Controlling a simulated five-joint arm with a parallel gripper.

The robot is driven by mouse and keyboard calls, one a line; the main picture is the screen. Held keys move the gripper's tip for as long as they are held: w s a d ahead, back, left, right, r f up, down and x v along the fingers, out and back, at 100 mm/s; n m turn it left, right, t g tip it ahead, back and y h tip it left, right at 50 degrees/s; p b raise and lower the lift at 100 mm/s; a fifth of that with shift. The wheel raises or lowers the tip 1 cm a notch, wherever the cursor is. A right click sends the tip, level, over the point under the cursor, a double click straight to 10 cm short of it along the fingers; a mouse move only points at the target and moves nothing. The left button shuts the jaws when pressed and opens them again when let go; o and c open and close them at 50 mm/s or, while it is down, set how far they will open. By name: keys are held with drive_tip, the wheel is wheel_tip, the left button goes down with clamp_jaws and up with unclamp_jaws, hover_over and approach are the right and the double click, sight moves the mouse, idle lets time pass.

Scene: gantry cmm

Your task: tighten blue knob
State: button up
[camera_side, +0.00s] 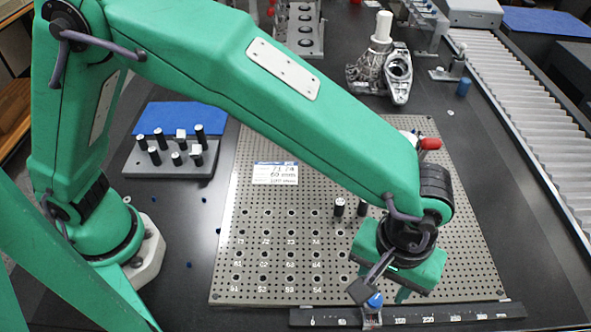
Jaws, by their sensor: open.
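The blue knob (375,300) sits on top of a small metal clamp (372,318) on the black scale bar (440,315) along the plate's front edge. My gripper (398,285) points downward, open, just above and to the right of the knob in the picture. A dark block on the gripper's near side partly overlaps the view just left of the knob. I see nothing between the jaws, though the gripper body hides part of that space. Whether a finger touches the knob cannot be told.
The perforated metal plate (285,245) carries a paper label (275,173) and two black pins (339,207) near my gripper. A red-tipped part (430,144) stands behind my wrist. A pin rack (172,160) is at the left, a metal casting (385,70) at the back. The plate's left front is clear.

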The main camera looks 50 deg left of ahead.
sight(375, 299)
drive_tip(key=shift+f, duration=2.35)
clamp_jaws()
